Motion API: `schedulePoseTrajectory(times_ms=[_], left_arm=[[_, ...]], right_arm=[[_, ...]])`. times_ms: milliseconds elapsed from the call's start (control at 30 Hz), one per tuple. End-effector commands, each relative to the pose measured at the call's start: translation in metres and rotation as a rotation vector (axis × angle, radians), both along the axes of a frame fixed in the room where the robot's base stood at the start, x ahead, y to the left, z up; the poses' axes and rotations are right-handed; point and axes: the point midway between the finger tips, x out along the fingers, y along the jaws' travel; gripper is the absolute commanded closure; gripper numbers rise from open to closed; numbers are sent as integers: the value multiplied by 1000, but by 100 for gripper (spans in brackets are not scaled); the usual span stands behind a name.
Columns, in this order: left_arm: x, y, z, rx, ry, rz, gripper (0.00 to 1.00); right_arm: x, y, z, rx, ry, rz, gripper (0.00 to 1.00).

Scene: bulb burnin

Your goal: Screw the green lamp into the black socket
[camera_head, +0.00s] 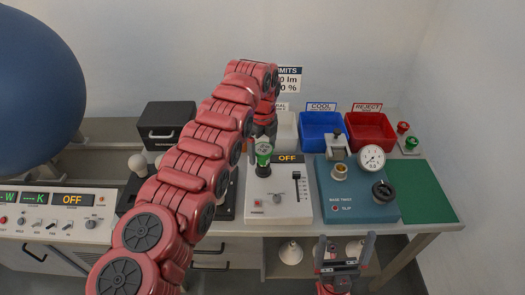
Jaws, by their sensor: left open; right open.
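The green lamp (263,151), a pale bulb with a green band, stands upright at the back left of the white tester box (262,212). A dark piece below it may be the black socket; I cannot tell how far the lamp sits in it. My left gripper (264,136) points down right at the lamp's top. It is open, and its fingers are partly hidden by my arm, so contact is unclear. My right gripper (346,250) is open and empty, low in front of the bench's front edge.
A blue device (347,207) with a brass socket, gauge and black knob stands right of the tester. Blue (318,133) and red (371,133) bins are behind. A green mat (423,192) is clear at right. My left arm hides much of the bench's left middle.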

Motion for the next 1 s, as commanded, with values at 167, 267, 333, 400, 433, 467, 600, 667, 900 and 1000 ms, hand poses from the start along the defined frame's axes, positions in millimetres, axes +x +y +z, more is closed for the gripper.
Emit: schedulePoseTrajectory(times_ms=[167,267,333,400,433,467,600,667,900,1000], left_arm=[[0,-1,-6,-3,-3,322,5],[-2,-1,-6,0,0,510,5],[-2,-2,-6,-1,-2,644,5],[-2,-2,-5,-4,-3,780,5],[-2,-2,-5,-4,-4,838,5],[-3,-2,-5,-4,-4,896,5],[-5,-2,-4,0,1,1169,5],[-5,-2,-4,-2,0,1289,5],[-6,-2,-1,-2,-2,1659,5],[-6,-1,-1,-1,-1,1700,5]], right_arm=[[0,0,-22,0,0,0,0],[0,0,-30,0,0,0,0],[0,0,-36,0,0,0,0],[0,0,-41,0,0,0,0],[0,0,-43,0,0,0,0],[0,0,-45,0,0,0,0],[0,0,-52,0,0,0,0],[0,0,-55,0,0,0,0],[0,0,-60,0,0,0,0],[0,0,-60,0,0,0,0]])
